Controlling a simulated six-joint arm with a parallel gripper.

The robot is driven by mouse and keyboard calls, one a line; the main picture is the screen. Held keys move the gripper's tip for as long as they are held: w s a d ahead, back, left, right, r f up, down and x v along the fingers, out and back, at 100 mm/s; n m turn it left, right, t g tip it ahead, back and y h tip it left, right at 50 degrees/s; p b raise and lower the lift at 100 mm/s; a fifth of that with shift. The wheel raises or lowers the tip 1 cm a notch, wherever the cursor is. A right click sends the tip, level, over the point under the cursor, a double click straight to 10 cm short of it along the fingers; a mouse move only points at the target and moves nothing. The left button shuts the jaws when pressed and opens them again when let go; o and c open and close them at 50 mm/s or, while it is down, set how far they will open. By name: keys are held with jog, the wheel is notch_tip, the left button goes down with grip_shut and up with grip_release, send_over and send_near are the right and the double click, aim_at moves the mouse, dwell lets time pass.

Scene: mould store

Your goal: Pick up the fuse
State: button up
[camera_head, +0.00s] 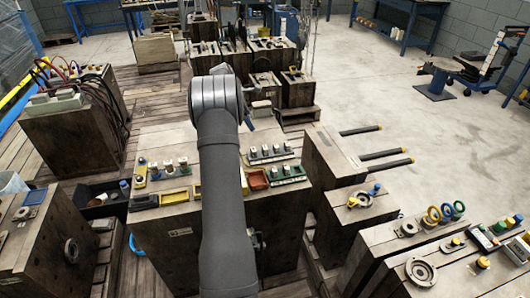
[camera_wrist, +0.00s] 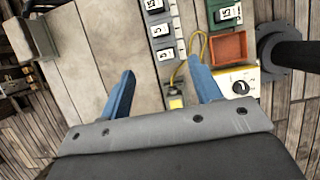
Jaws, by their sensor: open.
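My gripper (camera_wrist: 162,85) is open, its two blue fingers spread over the worn block top with nothing between the tips. Small labelled blocks, which look like plug-in fuses, sit in green and grey rows; one (camera_wrist: 164,55) lies ahead of the fingers and another (camera_wrist: 228,14) is further right. I cannot tell which one is the fuse meant. A small yellow-and-white piece (camera_wrist: 176,102) with a yellow cord is between the fingers' bases, nearer the right finger.
A red tray (camera_wrist: 228,47) and a white-and-yellow dial box (camera_wrist: 240,84) lie right of the right finger. Yellow trays (camera_head: 174,197) sit on the block's left side. Neighbouring blocks with rings and cables crowd both sides. The left block top is bare in the wrist view.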

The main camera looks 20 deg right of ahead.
aim_at(264, 147)
jog(key=x, duration=1.6)
jog(key=shift+f, duration=0.2)
jog(key=c, duration=1.1)
